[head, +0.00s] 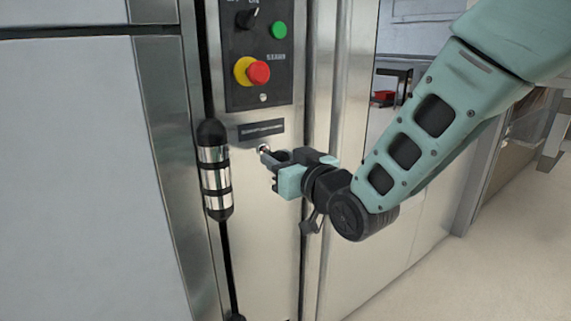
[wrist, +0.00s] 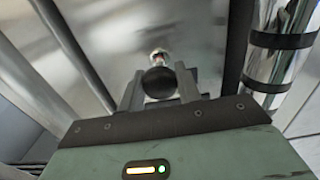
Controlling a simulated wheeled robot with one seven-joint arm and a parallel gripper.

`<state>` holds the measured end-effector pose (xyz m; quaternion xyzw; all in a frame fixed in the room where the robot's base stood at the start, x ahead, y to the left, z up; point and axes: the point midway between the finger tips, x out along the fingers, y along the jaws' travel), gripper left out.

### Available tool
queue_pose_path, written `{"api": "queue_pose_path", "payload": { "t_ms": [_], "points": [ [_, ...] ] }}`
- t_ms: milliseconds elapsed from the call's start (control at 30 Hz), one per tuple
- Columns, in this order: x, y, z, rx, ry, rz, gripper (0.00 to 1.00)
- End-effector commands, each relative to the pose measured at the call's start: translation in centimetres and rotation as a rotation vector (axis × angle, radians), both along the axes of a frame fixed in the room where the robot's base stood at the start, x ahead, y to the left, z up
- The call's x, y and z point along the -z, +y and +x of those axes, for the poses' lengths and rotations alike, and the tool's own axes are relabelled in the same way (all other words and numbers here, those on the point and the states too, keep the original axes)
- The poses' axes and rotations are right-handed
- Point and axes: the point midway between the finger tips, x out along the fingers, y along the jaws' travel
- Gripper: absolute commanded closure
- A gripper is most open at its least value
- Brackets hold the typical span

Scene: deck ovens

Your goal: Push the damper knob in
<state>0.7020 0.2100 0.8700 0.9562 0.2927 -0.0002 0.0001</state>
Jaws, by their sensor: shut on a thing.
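The damper knob is a black ball on a short shiny metal rod, seen in the wrist view (wrist: 159,83). The rod enters the steel panel just beyond it. My gripper (wrist: 160,74) has one finger on each side of the ball and is shut on it. In the head view my gripper (head: 270,159) is at the steel panel, below the small dark label plate (head: 261,129). There the fingers mostly hide the ball, and a bit of bright metal shows at their tips.
Above is a black control panel (head: 257,87) with a red stop button (head: 258,72), a green button (head: 279,30) and a rotary switch. A vertical black-and-chrome handle (head: 215,170) stands close to the left of my gripper. Open floor (head: 480,270) lies at right.

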Motion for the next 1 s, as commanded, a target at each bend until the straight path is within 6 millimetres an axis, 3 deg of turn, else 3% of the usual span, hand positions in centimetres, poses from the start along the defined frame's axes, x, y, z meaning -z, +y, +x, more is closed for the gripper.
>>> {"api": "queue_pose_path", "payload": {
  "t_ms": [300,333,400,767,1000],
  "points": [
    [0.0,0.5,0.7,0.0,0.0,0.0,1.0],
    [0.0,0.5,0.7,0.0,0.0,0.0,0.64],
    [0.0,0.5,0.7,0.0,0.0,0.0,0.44],
    [0.0,0.3,0.4,0.0,0.0,0.0,0.44],
    [-0.1,-1.9,-2.7,0.001,0.001,-0.001,0.44]
  ]
}}
